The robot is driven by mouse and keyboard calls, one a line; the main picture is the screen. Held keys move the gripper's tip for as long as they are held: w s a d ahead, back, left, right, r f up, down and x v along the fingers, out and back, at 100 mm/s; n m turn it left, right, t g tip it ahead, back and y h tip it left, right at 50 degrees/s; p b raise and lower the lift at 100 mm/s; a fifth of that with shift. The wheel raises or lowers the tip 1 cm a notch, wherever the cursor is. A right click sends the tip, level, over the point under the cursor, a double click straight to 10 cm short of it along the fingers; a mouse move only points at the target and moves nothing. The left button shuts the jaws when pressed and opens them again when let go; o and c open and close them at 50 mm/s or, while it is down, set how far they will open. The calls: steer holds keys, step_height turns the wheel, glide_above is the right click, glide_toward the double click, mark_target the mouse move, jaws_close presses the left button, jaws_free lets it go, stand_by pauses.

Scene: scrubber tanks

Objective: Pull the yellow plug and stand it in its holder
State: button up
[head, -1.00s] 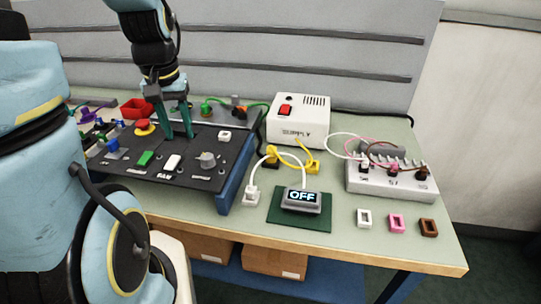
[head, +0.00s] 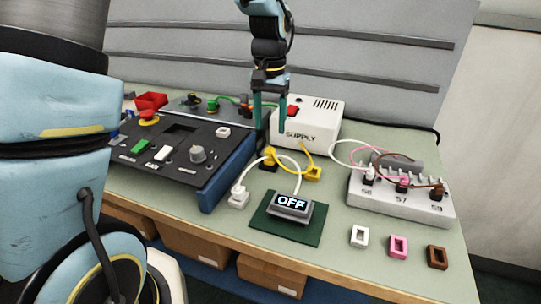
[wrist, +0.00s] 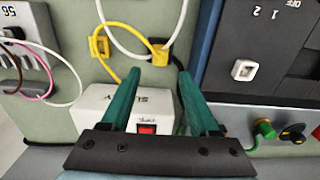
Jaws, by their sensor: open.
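The yellow plug (head: 270,156) sits in a small black socket (head: 268,166) beside the blue side of the control panel; in the wrist view the yellow plug (wrist: 160,47) shows just beyond the fingertips. A yellow square piece (head: 313,173), which looks like the holder, stands to its right on the bench; it also shows in the wrist view (wrist: 99,46). A yellow cable runs close by it, and I cannot tell whether it touches. My gripper (head: 270,122) is open and empty above and behind the plug, fingers pointing down. The wrist view shows both fingertips (wrist: 158,74) apart with nothing between.
The white supply box (head: 306,122) stands close behind the gripper. A white cable arches beside the plug to a white plug (head: 239,197). The display reading OFF (head: 291,205) is in front. A grey terminal block (head: 420,204) and white, pink and brown holders are at right.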

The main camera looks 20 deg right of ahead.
mark_target(270, 149)
steer(key=shift+f, duration=0.15)
step_height(270, 149, down, 9)
steer(key=b, duration=0.6)
steer(key=shift+r, duration=0.2)
stand_by(1.1)
jaws_close()
stand_by(0.6)
stand_by(0.9)
steer(key=o, duration=0.6)
jaws_free()
